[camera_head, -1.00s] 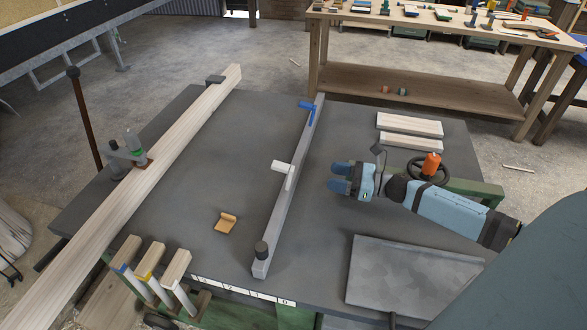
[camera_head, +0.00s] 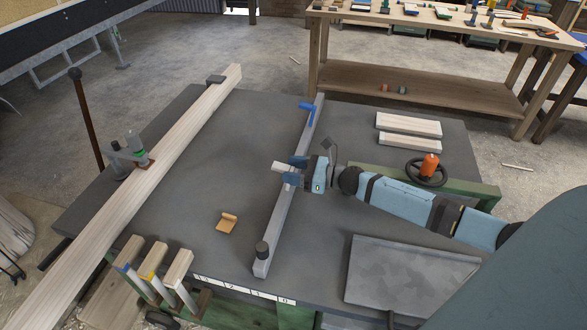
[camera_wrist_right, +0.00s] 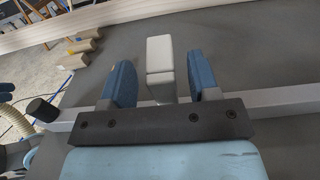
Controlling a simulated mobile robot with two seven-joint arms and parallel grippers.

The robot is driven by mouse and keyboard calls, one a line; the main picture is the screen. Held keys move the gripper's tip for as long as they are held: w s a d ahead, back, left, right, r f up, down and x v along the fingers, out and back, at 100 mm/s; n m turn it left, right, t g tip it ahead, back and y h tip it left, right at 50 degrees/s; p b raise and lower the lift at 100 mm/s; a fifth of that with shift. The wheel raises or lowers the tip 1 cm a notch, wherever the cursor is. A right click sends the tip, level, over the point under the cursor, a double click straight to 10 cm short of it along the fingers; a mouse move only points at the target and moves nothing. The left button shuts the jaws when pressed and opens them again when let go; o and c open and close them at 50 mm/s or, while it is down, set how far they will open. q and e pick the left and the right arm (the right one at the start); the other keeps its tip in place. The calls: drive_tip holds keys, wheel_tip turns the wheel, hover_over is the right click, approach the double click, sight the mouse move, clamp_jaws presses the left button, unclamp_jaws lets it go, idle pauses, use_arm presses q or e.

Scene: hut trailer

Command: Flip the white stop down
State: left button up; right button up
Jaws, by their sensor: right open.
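The white stop (camera_head: 279,167) sits on the grey fence bar (camera_head: 276,222) and sticks out to the left of it. In the right wrist view the white stop (camera_wrist_right: 159,56) stands between the two blue fingers. My right gripper (camera_head: 292,170) is open at the bar, with a finger on either side of the stop. In the wrist view the right gripper (camera_wrist_right: 160,80) shows gaps between both fingers and the stop. A blue stop (camera_head: 308,107) is farther up the bar. My left gripper is not in view.
A long wooden beam (camera_head: 150,175) lies along the table's left side. An orange-brown block (camera_head: 227,222) lies on the grey tabletop (camera_head: 215,150). Two short boards (camera_head: 408,124), a handwheel (camera_head: 427,170) and a metal plate (camera_head: 410,280) are right of the bar.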

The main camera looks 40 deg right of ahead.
clamp_jaws()
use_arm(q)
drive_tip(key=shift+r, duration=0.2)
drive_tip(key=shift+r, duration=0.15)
